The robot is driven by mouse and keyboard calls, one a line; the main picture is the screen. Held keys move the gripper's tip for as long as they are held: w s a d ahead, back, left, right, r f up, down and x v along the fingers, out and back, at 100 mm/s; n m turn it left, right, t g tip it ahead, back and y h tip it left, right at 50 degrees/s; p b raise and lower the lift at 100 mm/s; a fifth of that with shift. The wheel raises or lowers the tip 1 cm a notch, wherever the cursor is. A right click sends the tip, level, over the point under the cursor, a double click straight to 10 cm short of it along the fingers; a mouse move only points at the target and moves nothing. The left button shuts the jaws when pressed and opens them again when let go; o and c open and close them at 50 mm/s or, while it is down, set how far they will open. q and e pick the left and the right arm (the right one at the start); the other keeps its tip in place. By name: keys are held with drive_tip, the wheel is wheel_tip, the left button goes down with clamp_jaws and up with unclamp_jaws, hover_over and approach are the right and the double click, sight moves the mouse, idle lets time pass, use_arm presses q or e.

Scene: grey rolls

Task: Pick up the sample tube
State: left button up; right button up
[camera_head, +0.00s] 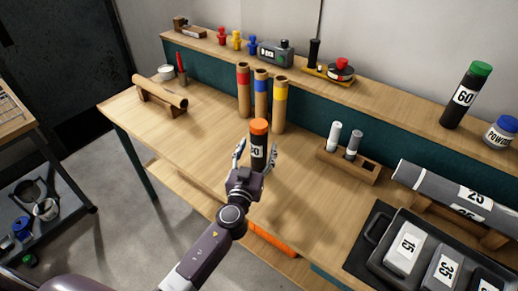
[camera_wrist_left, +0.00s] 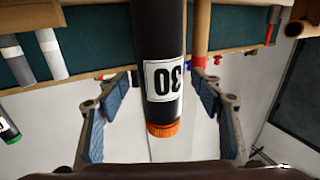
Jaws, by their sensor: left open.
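A black tube with an orange cap (camera_head: 258,127) and a white label stands upright on the bench. Its label reads 30 in the left wrist view (camera_wrist_left: 162,82), where the tube appears upside down. My left gripper (camera_head: 254,155) is open at the tube, one finger on each side. In the left wrist view a gap shows between the tube and each finger. The gripper hides the tube's lower part in the head view. A white tube (camera_head: 334,134) and a grey tube (camera_head: 353,145) stand in a small wooden rack (camera_head: 348,167). My right gripper is not in view.
Three cardboard tubes with red, blue and yellow bands (camera_head: 262,94) stand behind. A green-capped black tube labelled 60 (camera_head: 463,98) is on the shelf. A black tray (camera_head: 371,222) with numbered blocks and a grey roll (camera_head: 455,193) lie right. The bench's left middle is clear.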

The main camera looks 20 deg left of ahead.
use_arm(q)
drive_tip(key=shift+w+a, duration=0.1)
drive_tip(key=shift+w, duration=1.05)
drive_tip(key=shift+s, duration=0.1)
drive_tip(key=shift+c, duration=0.7)
drive_tip(key=c, duration=1.2)
